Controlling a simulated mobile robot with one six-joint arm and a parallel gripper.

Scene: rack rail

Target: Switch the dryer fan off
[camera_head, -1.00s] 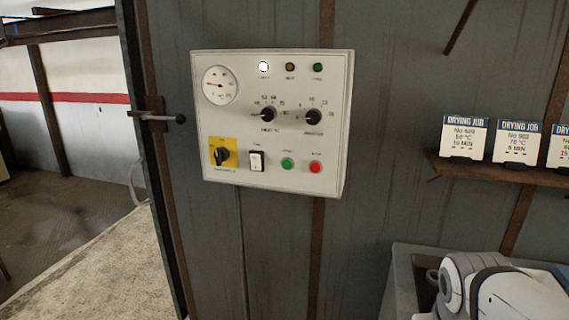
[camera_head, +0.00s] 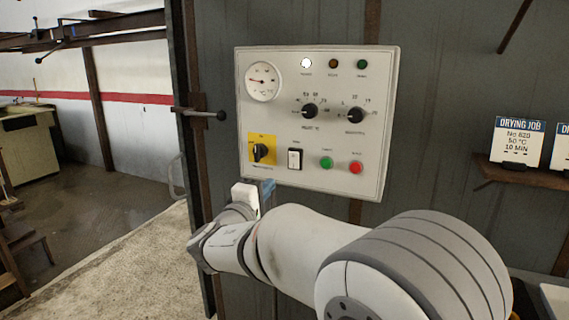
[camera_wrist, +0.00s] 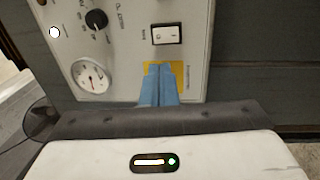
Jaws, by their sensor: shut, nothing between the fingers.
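The dryer's control panel (camera_head: 311,185) is a pale box on the wall. Near its bottom is a white rocker switch (camera_head: 295,158) in a black frame; its label is too small to read. The rocker also shows in the wrist view (camera_wrist: 164,34), just above my fingertips. Left of it is a black rotary switch (camera_head: 260,152) on a yellow plate. My gripper (camera_head: 268,184) is just below the panel's lower left in the head view. In the wrist view its blue fingers (camera_wrist: 160,68) are shut and empty, overlapping the yellow plate and hiding the rotary switch.
The panel also has a gauge (camera_head: 262,81), two black knobs, a green button (camera_head: 326,162), a red button (camera_head: 355,167) and three lamps, the white one (camera_head: 306,63) bright. A door handle (camera_head: 205,114) juts out at left. Job cards stand on a shelf at right.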

